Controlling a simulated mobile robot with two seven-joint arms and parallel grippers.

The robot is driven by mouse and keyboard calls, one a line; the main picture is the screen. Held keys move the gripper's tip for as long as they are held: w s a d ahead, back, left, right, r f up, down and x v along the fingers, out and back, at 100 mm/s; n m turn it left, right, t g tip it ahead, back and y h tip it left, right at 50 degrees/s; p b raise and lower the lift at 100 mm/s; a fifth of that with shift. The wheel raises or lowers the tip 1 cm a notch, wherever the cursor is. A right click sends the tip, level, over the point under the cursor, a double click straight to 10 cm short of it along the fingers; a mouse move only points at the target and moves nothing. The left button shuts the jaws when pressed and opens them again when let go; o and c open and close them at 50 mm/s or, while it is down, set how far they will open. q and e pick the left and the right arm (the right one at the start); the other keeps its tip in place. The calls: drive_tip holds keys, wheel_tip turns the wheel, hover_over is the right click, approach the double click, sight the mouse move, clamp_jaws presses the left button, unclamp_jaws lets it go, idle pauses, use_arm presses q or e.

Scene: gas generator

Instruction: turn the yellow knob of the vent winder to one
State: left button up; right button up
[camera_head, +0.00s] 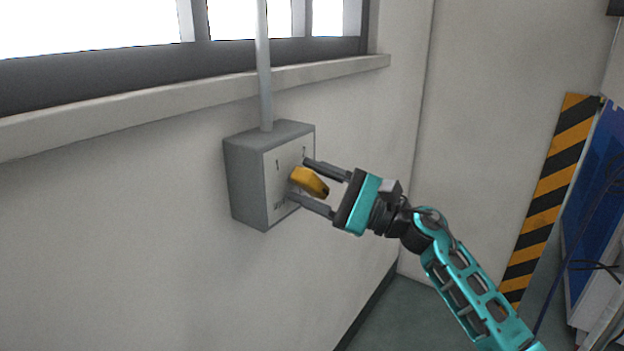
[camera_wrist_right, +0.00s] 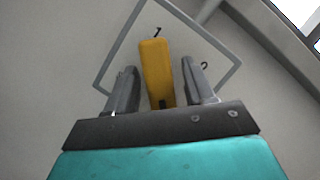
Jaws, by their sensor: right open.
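The vent winder is a grey box (camera_head: 246,182) on the wall below the window, with a pale front plate marked 1 and 2. Its yellow knob (camera_head: 309,181) sticks out from the plate. In the right wrist view the yellow knob (camera_wrist_right: 157,72) points close to the mark 1, a little to its left in that picture. My right gripper (camera_head: 311,181) is open, with one finger on each side of the knob. In the wrist view the fingers (camera_wrist_right: 160,82) show gaps to the knob on both sides. My left gripper is not in view.
A grey pipe (camera_head: 264,70) rises from the box past the window sill (camera_head: 330,71). A black and yellow striped panel edge (camera_head: 545,200) and a blue panel (camera_head: 592,190) stand at the right. The wall around the box is bare.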

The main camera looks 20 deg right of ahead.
drive_tip(key=shift+c, duration=0.2)
drive_tip(key=c, duration=0.9)
drive_tip(key=shift+m, duration=0.3)
